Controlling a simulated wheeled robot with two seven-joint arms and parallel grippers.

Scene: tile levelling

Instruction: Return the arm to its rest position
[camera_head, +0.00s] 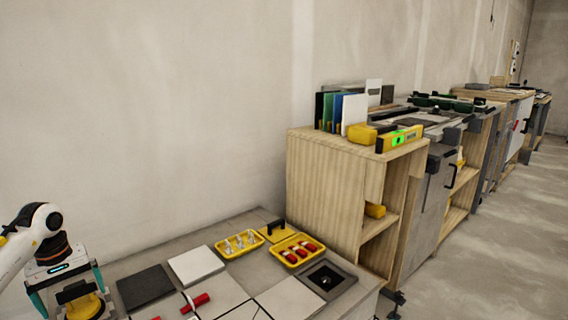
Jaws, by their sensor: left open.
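My left arm comes in from the left edge, with a white and black wrist. My left gripper (72,298) has teal fingers that stand apart, so it is open. It is low at the left, over the left end of the grey worktable (150,258). A yellow round thing with a black top (85,307) shows between and below the fingers; whether they touch it I cannot tell. My right gripper is not in view.
A dark tile (145,287) and a light tile (196,265) lie right of the gripper. Beyond are yellow trays (239,244) (296,251), a yellow float (276,232) and a dark square unit (325,281). A wooden cabinet (325,190) stands at the table's right. The space above the table is clear.

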